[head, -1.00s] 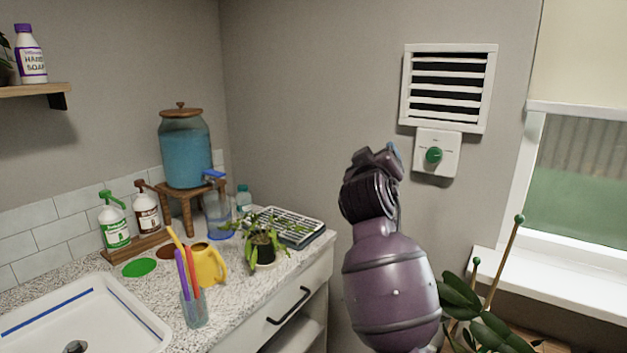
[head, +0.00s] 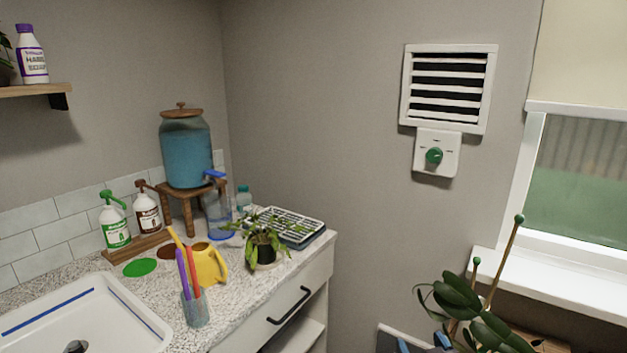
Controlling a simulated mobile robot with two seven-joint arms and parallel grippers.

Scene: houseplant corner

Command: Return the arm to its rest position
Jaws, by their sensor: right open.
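My right gripper (head: 423,346) shows only at the bottom edge of the head view, just left of the potted plant. Its dark fingers with blue parts are apart, and nothing shows between them. Most of it and the rest of my right arm are out of the picture. The green knob (head: 434,156) on its white wall plate, below the slatted vent (head: 448,88), is fully visible and far above the gripper. The vent's slats show dark gaps. My left gripper is not in view.
A leafy plant (head: 456,298) with stakes stands close by at the lower right, below the window sill (head: 545,290). The counter (head: 240,308) at left holds a yellow watering can (head: 208,264), a small potted plant (head: 264,252) and a dispenser (head: 187,150). The wall between is clear.

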